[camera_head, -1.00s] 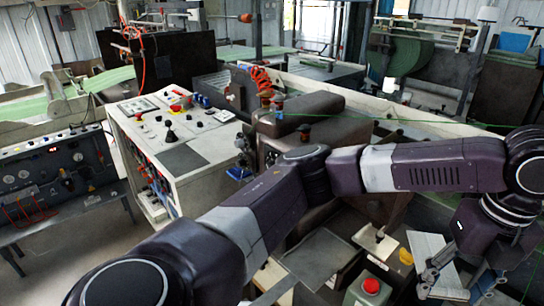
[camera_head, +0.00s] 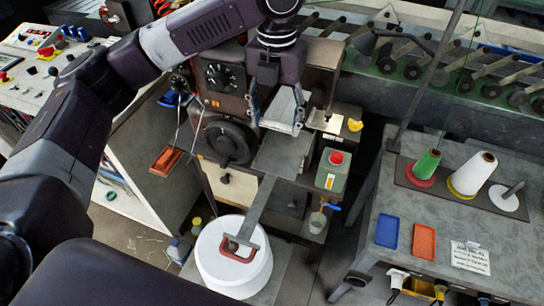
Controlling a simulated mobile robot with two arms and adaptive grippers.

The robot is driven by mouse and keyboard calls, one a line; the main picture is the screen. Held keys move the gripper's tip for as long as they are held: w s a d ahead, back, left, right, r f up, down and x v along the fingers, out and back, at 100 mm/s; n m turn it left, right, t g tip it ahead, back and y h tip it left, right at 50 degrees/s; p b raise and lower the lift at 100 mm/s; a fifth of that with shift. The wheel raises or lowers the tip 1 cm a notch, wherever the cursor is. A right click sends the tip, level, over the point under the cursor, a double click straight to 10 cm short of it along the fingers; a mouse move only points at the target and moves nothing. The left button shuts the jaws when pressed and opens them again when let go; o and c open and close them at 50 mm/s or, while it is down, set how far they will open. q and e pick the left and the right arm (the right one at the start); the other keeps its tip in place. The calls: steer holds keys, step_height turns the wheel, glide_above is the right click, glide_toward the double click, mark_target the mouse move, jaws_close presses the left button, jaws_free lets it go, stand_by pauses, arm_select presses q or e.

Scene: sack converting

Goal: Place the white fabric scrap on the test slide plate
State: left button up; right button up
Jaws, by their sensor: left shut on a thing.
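My left gripper (camera_head: 280,122) points down from the upper middle of the head view. It is shut on the white fabric scrap (camera_head: 284,106), a pale grey-white sheet hanging at its fingers. The grip point itself is partly hidden. A flat grey plate (camera_head: 283,158), which looks like the test slide plate, lies just below and in front of the gripper. The scrap's lower edge is above or near the plate's back edge; I cannot tell whether they touch. My right gripper is not in view.
A dark machine with a round knob (camera_head: 228,143) stands left of the plate. A box with a red button (camera_head: 335,158) is to its right. A white drum (camera_head: 234,272) stands in front. A grey table (camera_head: 450,215) at right holds thread cones and blue and orange trays.

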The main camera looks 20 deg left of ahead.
arm_select(q)
steer(key=p, duration=0.2)
glide_above(275, 171)
steer(key=f, duration=0.9)
steer(key=shift+a+f, duration=0.2)
steer(key=shift+f, duration=0.2)
steer(key=shift+d+f, duration=0.1)
steer(key=shift+f, duration=0.65)
step_height(275, 171, down, 4)
steer(key=shift+r+p, duration=0.1)
steer(key=shift+p, duration=0.2)
steer(key=o, duration=0.9)
